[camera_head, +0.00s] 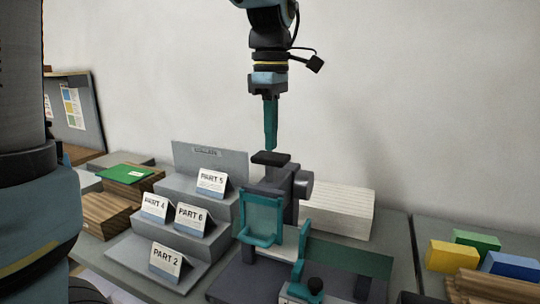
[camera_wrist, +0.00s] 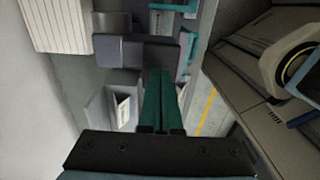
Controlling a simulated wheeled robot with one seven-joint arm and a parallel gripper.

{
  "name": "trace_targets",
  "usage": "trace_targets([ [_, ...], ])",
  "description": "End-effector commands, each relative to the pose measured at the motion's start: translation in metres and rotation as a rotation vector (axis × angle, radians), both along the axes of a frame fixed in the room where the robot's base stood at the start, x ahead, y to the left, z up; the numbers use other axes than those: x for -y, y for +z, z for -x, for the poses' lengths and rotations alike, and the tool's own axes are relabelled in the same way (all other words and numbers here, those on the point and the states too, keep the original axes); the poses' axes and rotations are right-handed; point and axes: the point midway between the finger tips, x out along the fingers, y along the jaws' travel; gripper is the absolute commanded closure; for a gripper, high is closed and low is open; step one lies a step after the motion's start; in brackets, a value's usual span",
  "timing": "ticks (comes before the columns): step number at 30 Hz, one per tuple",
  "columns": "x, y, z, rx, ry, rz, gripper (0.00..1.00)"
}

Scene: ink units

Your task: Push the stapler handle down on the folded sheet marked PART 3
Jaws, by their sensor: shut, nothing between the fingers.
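The dark grey stapler (camera_head: 283,190) stands upright right of the stepped rack in the head view. Its flat black handle pad (camera_head: 271,158) is on top. My gripper (camera_head: 271,147) points straight down, its teal fingers shut and empty, with the tips just above the pad; I cannot tell whether they touch. In the wrist view, the shut fingers (camera_wrist: 159,73) reach toward the dark stapler parts (camera_wrist: 145,50). A teal clear guard (camera_head: 263,218) stands in front of the stapler. No sheet reading PART 3 is legible; a pale surface shows behind the guard, partly hidden.
The grey stepped rack (camera_head: 188,240) at left holds folded cards PART 2, 4, 5 and 6. A white paper stack (camera_head: 337,212) stands behind right. Coloured blocks (camera_head: 476,241) lie at far right.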

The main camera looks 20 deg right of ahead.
Motion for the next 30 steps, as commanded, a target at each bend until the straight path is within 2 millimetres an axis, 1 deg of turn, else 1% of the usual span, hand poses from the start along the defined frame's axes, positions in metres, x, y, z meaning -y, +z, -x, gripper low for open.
trace_targets([
  [11, 0.000, -0.001, 0.000, 0.000, 0.000, 0.000, 1.00],
  [27, 0.000, -0.029, 0.000, -0.001, 0.001, -0.001, 1.00],
  [30, 0.000, -0.031, 0.000, -0.001, 0.001, -0.001, 1.00],
])
